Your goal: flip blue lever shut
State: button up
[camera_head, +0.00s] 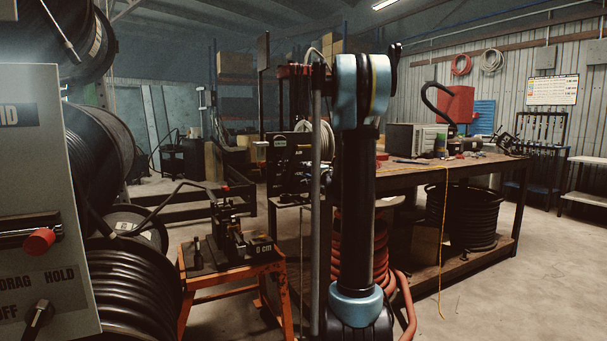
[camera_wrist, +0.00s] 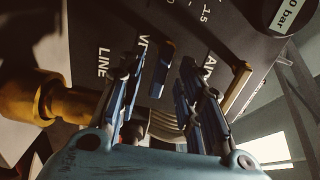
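In the wrist view, a dark panel (camera_wrist: 95,25) carries the labels LINE, one starting with VE, and one starting with A. A short dark-blue lever-like bar (camera_wrist: 158,75) with a yellowish edge stands in front of it. My gripper (camera_wrist: 162,66) is open, with one blue-and-black finger on each side of this bar. I see gaps between the bar and both fingers, and nothing is held. The bar's lower end and pivot are hard to make out. In the head view my arm fills the middle, and I cannot make out the gripper or the lever.
In the wrist view, a yellow handle (camera_wrist: 238,90) is right of the right finger, a brass fitting (camera_wrist: 45,110) is at left, and a gauge (camera_wrist: 288,12) reads 0 bar. The head view shows a workbench (camera_head: 470,168), an orange stand (camera_head: 225,278) and hose reels (camera_head: 95,150).

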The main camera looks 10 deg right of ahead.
jog(key=v, duration=0.8)
jog(key=shift+s, duration=0.25)
jog(key=shift+d, duration=0.1)
jog(key=s+a+f+n+g+y, duration=0.1)
jog(key=s+a+f+n+g, duration=0.35)
jog(key=s+a, duration=0.4)
jog(key=s+a+f+n+g, duration=0.4)
jog(key=s+a+f+n, duration=0.15)
jog(key=s, duration=0.65)
jog(key=s+d+f+n+g+h, duration=0.1)
jog(key=s+d+f+g+h, duration=0.1)
jog(key=s+f, duration=0.3)
jog(key=s+d+f+n+g+h, duration=0.2)
jog(key=s+d+f, duration=0.2)
jog(key=s, duration=0.8)
jog(key=s+d+f+n+g+h, duration=0.1)
jog(key=s+d+f+g+h, duration=0.1)
jog(key=s+f, duration=0.4)
jog(key=s+d, duration=0.1)
jog(key=s, duration=0.2)
jog(key=shift+d+f+h, duration=0.3)
jog(key=shift+g, duration=0.25)
